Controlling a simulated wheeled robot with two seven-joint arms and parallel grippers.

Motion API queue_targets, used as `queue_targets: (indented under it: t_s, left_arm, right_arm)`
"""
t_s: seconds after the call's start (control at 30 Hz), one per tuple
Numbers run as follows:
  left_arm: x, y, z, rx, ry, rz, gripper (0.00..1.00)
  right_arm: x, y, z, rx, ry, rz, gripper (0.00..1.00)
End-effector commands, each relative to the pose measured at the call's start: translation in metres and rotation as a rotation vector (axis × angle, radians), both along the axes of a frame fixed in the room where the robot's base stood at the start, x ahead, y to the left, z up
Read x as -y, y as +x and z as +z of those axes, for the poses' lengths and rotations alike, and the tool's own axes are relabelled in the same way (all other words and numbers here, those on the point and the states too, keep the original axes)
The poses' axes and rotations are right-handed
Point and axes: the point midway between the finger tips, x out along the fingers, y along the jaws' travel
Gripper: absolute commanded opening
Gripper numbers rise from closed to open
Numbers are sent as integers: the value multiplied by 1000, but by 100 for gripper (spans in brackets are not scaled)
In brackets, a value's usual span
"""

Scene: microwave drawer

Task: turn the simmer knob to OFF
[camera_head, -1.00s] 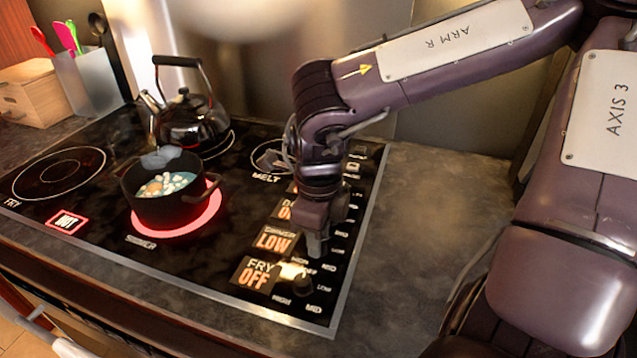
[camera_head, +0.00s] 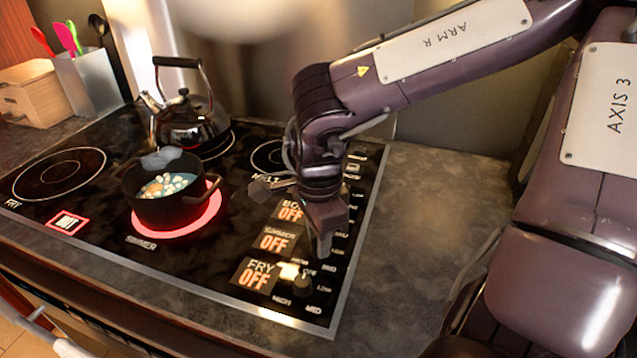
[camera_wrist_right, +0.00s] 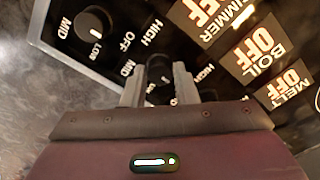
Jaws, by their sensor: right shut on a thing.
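The simmer display (camera_head: 275,241) on the cooktop reads OFF in orange. It also reads OFF at the top of the right wrist view (camera_wrist_right: 222,15). My right gripper (camera_head: 322,250) points down at the knob row; in the wrist view its fingers (camera_wrist_right: 159,85) are shut on the dark simmer knob (camera_wrist_right: 158,70), one finger on each side. The knob is mostly hidden by the gripper in the head view. The simmer ring (camera_head: 217,217) under the black pot (camera_head: 165,208) glows red. My left gripper is not in view.
The fry knob (camera_head: 302,286) stands just in front of my right gripper. The fry display (camera_head: 256,275) and boil display (camera_wrist_right: 262,45) read OFF. A kettle (camera_head: 190,125) stands on a back ring. A red-lit HOT sign (camera_head: 67,222) shows at left. The counter (camera_head: 430,220) to the right is clear.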

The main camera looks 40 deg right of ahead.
Motion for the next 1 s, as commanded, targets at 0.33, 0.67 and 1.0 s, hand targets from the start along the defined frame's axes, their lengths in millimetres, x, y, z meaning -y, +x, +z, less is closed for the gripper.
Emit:
queue_targets:
  t_s: [0.33, 0.67, 1.0]
  left_arm:
    - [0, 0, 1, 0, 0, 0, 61]
    - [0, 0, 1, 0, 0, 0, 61]
    - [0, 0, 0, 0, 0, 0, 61]
  right_arm:
    - [0, 2, 2, 8, -1, 54, 4]
    - [0, 2, 2, 8, -2, 55, 28]
    - [0, 1, 1, 3, 0, 53, 48]
